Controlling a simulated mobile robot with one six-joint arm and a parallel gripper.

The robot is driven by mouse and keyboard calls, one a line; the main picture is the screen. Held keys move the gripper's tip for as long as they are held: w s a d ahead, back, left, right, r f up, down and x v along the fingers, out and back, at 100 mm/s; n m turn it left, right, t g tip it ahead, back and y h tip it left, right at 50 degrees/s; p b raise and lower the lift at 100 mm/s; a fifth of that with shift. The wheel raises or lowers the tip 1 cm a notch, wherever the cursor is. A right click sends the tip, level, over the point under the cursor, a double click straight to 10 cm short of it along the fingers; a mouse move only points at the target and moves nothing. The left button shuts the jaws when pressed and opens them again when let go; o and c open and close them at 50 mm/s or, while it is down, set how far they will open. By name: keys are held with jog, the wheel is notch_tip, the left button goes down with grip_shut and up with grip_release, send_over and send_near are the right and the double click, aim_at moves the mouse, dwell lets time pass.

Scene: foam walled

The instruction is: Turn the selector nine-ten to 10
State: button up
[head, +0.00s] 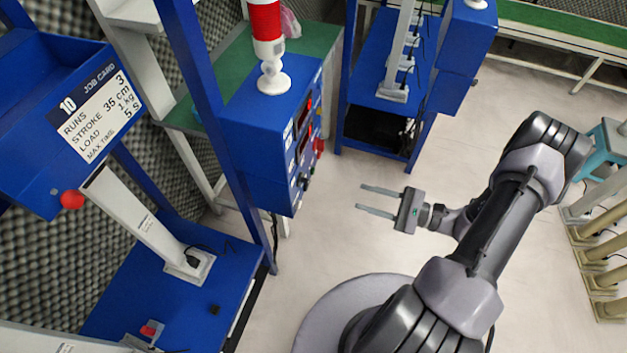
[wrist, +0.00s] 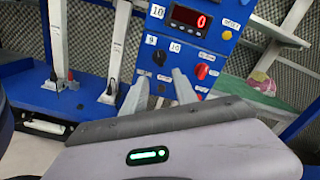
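The blue control box (head: 262,125) stands left of centre in the head view, its panel facing right. In the wrist view its panel (wrist: 222,45) carries labels "9" and "10" side by side, with a small dark selector knob (wrist: 161,57) just below and between them. The knob is too small to tell which way it points. My gripper (head: 360,198) is right of the panel, apart from it, its two fingers parallel and spread with nothing between them. The fingers also show in the wrist view (wrist: 157,80), below and in front of the knob.
A red knob (wrist: 202,71) sits right of the selector, below a red display (wrist: 188,20) reading 0. A job card (head: 95,115) headed 10 is on the left blue frame. A red-and-white beacon (head: 267,40) tops the box. Open floor (head: 330,235) lies below my gripper.

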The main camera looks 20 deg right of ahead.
aim_at(309, 182)
jog(key=b+x, duration=0.2)
jog(key=x, duration=1.3)
jog(key=shift+a, duration=0.1)
grip_shut()
